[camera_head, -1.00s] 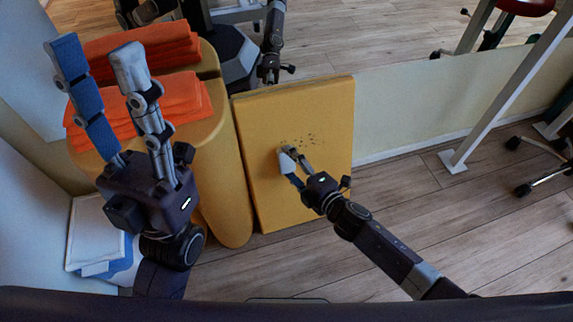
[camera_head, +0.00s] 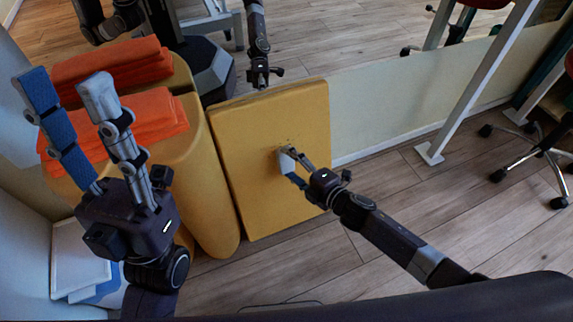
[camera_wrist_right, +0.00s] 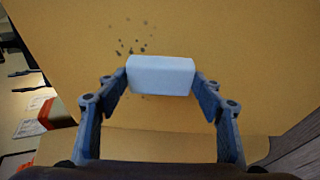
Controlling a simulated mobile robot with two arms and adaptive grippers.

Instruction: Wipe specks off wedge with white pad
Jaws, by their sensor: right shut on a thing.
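The yellow wedge (camera_head: 265,200) stands upright against the low wall, and its flat face fills most of the right wrist view (camera_wrist_right: 260,60). Dark specks (camera_wrist_right: 130,42) show on it, up and to the left of the pad in the right wrist view. My right gripper (camera_head: 292,166) is shut on the white pad (camera_wrist_right: 160,75), which is at the wedge's face; I cannot tell whether it touches. The pad also shows in the head view (camera_head: 286,162). My left gripper (camera_head: 70,100) is open and empty, its fingers pointing up, in front of the orange towels.
Folded orange towels (camera_head: 105,65) lie in two stacks on yellow rounded bolsters (camera_head: 215,200) left of the wedge. A white framed panel (camera_head: 80,260) lies at lower left. A white metal post (camera_head: 480,90) and a wheeled stool base (camera_head: 540,155) stand right. Wood floor (camera_head: 400,195) is clear between.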

